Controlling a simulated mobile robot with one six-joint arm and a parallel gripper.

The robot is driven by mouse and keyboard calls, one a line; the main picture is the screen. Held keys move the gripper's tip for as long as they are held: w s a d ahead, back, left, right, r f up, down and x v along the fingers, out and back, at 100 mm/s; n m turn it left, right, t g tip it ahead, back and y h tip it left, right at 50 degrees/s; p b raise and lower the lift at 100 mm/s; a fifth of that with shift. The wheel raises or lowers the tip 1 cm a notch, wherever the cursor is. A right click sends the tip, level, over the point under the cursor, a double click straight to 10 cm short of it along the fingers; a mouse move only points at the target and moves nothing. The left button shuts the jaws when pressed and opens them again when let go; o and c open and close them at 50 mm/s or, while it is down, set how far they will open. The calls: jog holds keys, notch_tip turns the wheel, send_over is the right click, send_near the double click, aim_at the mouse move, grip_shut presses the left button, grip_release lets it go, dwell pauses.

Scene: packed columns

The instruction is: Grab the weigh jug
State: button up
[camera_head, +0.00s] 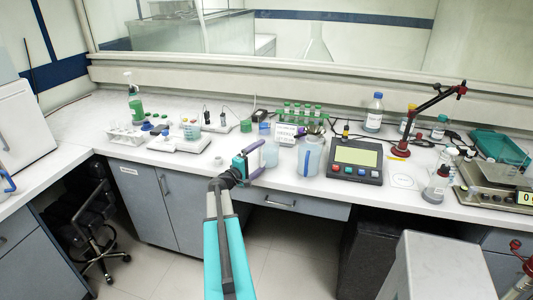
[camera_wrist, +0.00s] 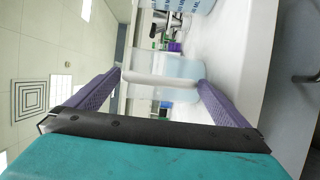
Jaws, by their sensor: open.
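A pale, translucent jug (camera_head: 270,154), which I take as the weigh jug, stands on the bench just beyond my gripper (camera_head: 252,160). In the wrist view the jug (camera_wrist: 180,68) lies turned on its side by the camera's roll, with a whitish upright bar, seemingly its handle, facing me. My gripper (camera_wrist: 158,82) is open, with one purple finger towards the ceiling side and one towards the bench side of the jug. I cannot tell whether a finger touches it. In the head view my gripper partly covers the jug.
A larger jug (camera_head: 311,157) with a blue handle and a metal tool stands close on the right. A white sign (camera_head: 285,134) and green-capped tube rack (camera_head: 302,112) are behind. The bench front edge is near.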

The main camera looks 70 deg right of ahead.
jog(key=shift+r, duration=0.1)
jog(key=c, duration=1.5)
jog(key=shift+r, duration=0.15)
jog(key=shift+r+b, duration=0.85)
jog(key=shift+r, duration=0.35)
jog(key=s+a, duration=0.2)
jog(key=a, duration=0.2)
jog(key=s+a+r, duration=0.1)
jog(key=s+a, duration=0.1)
jog(key=a, duration=0.2)
jog(key=s+a+r, duration=0.1)
jog(key=s+a, duration=0.1)
jog(key=a, duration=0.2)
jog(key=shift+s+r+p, duration=0.25)
jog(key=shift+s+p, duration=0.1)
jog(key=a+p, duration=0.1)
jog(key=p, duration=0.5)
jog(key=shift+s+a, duration=0.1)
jog(key=shift+s, duration=0.25)
jog(key=shift+s+a+f+p, duration=0.15)
jog(key=shift+a+p, duration=0.25)
jog(key=shift+p, duration=0.95)
